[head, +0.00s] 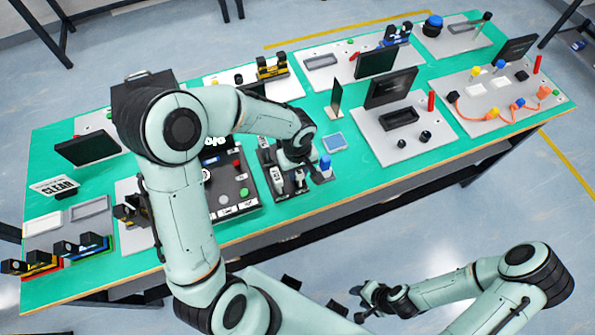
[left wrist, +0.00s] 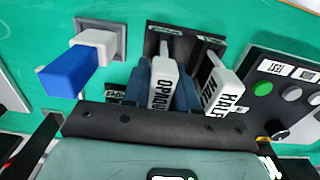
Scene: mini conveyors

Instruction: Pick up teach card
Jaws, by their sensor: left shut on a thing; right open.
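My left gripper (head: 297,163) is over the dark card rack (head: 297,192) on the green bench. In the left wrist view its two blue-grey fingers (left wrist: 163,85) are shut on a white card (left wrist: 161,96) with dark lettering, partly readable as "OPRAV". I cannot read "teach" on it. A second white card (left wrist: 224,88), lettered "HALT", stands just right of the fingers. My right gripper (head: 377,298) is open and empty, off the bench's front edge.
A blue-and-white block (left wrist: 78,66) stands on a grey square left of the fingers. A black control panel (head: 232,185) with coloured buttons sits left of the rack. A small blue-screened plate (head: 335,142) lies to the right. Bare green bench shows in front of the rack's right side.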

